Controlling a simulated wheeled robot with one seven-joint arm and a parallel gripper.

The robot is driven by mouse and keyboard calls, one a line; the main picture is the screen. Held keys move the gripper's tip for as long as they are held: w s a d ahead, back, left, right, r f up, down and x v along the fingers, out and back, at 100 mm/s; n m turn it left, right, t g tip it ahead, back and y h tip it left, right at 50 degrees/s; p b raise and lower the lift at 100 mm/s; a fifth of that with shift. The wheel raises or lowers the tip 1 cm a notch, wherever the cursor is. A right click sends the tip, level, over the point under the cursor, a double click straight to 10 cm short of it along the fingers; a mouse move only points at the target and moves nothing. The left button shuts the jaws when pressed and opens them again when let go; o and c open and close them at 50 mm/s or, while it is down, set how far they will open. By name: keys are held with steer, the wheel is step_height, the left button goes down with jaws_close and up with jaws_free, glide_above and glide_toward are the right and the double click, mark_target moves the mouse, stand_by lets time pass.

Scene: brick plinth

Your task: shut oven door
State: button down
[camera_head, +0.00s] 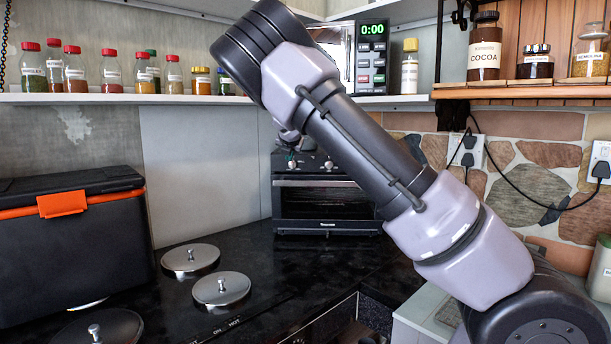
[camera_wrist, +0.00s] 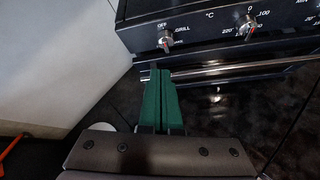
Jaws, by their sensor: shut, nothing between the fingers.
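The black countertop oven (camera_head: 325,226) stands at the back corner of the counter. Its glass door (camera_head: 322,203) looks upright, with a metal handle bar along the top; I cannot tell whether a small gap is left. In the wrist view the control panel (camera_wrist: 205,30) with two knobs is above the handle bar (camera_wrist: 235,69). My gripper (camera_wrist: 158,73) has green fingers, shut together and empty. Their tips overlap the left end of the handle bar in the picture; contact is unclear.
A black box with an orange latch (camera_head: 70,245) stands at left. Lidded hot plates (camera_head: 221,289) sit in the dark counter (camera_head: 255,255). A shelf (camera_head: 180,99) with jars and a microwave (camera_head: 372,55) runs above the oven. Counter in front of the oven is clear.

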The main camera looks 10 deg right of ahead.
steer(key=s+d+f+m+g+h, duration=0.1)
steer(key=s+d+f+m, duration=0.1)
steer(key=s+d+m, duration=0.45)
steer(key=s+d+f+m+g, duration=0.1)
steer(key=s+m, duration=0.2)
steer(key=m, duration=0.6)
glide_toward(314, 185)
steer(key=f+x, duration=0.1)
steer(key=x, duration=0.4)
steer(key=shift+w+r, duration=0.2)
steer(key=shift+r, duration=0.05)
steer(key=w, duration=0.1)
steer(key=w+r, duration=0.1)
steer(key=shift+w+d+r, duration=0.15)
steer(key=shift+w, duration=0.2)
